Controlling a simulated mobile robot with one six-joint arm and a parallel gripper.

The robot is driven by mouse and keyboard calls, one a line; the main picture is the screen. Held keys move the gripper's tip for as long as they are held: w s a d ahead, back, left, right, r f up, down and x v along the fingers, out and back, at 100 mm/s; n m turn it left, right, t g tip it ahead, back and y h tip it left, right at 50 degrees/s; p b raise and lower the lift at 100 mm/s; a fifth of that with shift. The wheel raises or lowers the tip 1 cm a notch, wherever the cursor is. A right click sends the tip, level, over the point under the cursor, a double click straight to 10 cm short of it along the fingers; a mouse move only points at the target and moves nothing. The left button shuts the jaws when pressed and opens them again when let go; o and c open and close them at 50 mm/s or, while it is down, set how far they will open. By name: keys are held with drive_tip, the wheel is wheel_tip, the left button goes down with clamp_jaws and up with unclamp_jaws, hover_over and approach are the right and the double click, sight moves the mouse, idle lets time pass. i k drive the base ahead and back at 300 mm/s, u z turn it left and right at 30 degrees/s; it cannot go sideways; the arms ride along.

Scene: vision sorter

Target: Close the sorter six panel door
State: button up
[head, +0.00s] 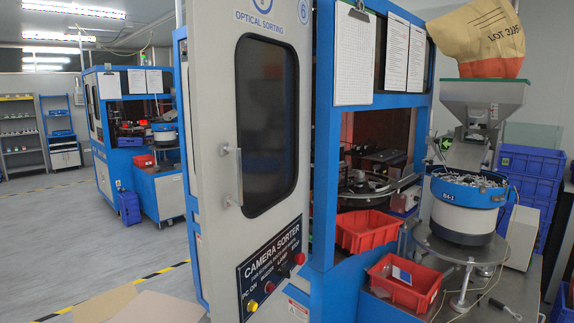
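The sorter six panel door (216,100) is a tall light grey panel with a dark rounded window (266,118). It bears "OPTICAL SORTING" and a blue 6 at the top. From this angle I cannot tell how wide any gap there is. The sorter's blue body (325,130) stands to the right of the door. My gripper is not in view.
A black control panel (270,262) with buttons is low on the front. Red bins (366,231), a feeder bowl (468,190) and a hopper (480,100) stand right. Another blue sorter (128,130) is behind left. Floor at left is open; tan flat pieces (160,308) are at the bottom.

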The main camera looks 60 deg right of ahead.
sight(250, 62)
drive_tip(key=u, duration=0.3)
drive_tip(key=k, duration=0.5)
drive_tip(key=z, duration=1.85)
drive_tip(key=i, duration=0.95)
drive_tip(key=z, duration=0.15)
drive_tip(key=k, duration=0.4)
